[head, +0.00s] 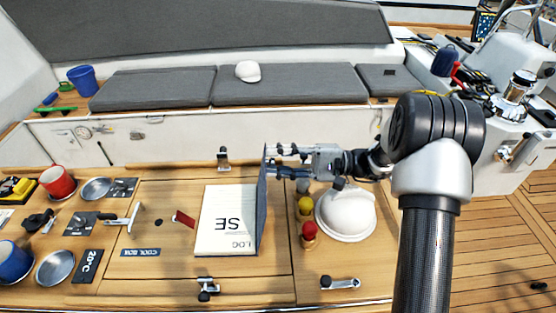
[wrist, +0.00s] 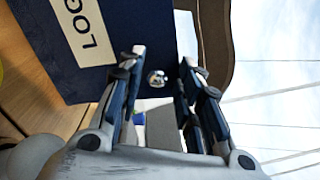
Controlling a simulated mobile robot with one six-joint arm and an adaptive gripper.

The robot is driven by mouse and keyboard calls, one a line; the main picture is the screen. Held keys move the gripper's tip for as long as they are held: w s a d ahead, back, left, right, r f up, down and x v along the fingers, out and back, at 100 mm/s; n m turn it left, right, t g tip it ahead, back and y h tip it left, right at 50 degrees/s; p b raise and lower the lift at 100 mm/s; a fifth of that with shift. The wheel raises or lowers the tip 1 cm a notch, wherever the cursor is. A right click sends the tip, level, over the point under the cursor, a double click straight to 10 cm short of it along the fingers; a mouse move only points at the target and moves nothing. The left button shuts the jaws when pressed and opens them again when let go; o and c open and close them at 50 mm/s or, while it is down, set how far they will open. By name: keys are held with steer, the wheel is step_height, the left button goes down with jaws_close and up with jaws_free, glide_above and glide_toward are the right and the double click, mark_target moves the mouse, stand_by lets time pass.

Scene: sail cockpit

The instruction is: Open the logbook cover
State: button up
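The logbook (head: 222,222) lies on the cockpit table with its white printed page showing. Its dark blue cover (head: 262,205) stands about upright along the page's right side. My gripper (head: 275,159) is at the cover's upper far corner, on its right side. In the wrist view, the cover's outer face (wrist: 120,28) with a cream LOG label fills the upper left. The two fingers (wrist: 160,65) are apart, with a small shiny knob (wrist: 157,78) showing between them. I cannot tell whether a finger touches the cover.
Right of the cover stand a red-topped peg (head: 309,231), a yellow-topped peg (head: 305,206) and a white domed object (head: 346,213). A metal latch (head: 207,288) sits in front of the book. Mugs and plates are at the left.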

steer(key=shift+d, duration=0.1)
steer(key=d, duration=1.2)
steer(key=shift+f, duration=0.45)
steer(key=shift+s+a, duration=0.1)
steer(key=shift+c, duration=0.2)
